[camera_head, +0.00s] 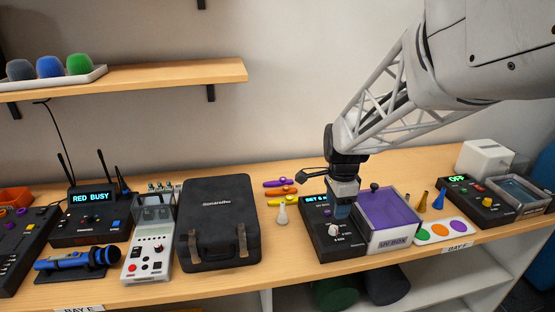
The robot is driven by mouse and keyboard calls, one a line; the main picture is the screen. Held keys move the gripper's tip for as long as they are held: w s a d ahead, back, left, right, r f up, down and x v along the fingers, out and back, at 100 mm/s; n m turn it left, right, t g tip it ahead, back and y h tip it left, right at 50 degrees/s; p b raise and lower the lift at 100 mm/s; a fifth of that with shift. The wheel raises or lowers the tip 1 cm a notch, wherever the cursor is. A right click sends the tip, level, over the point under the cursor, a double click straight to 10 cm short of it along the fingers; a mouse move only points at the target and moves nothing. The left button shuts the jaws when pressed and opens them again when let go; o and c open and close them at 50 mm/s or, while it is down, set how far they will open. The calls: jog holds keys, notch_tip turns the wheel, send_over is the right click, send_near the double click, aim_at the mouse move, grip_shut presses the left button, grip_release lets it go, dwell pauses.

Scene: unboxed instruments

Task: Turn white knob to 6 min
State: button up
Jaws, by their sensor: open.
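The white knob (333,230) sits on the front part of a black control box (325,247), beside small white markings too small to read surely. A lit blue-green display (314,197) at the back of that box is partly covered by my gripper. My gripper (341,212) is open and points down over the box, just behind and slightly right of the knob. It looks apart from the knob, though its exact height and its fingertips are hard to make out.
A purple-lidded UV box (392,215) stands close on the right of the control box. A card with coloured dots (445,232) lies at right. The wooden shelf (225,72) is above left.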

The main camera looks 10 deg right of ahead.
aim_at(334, 228)
jog(key=shift+n, duration=1.6)
jog(key=shift+f, duration=3.95)
jog(key=shift+c, duration=0.3)
jog(key=c, duration=0.9)
jog(key=shift+o, duration=0.2)
jog(key=shift+n, duration=0.6)
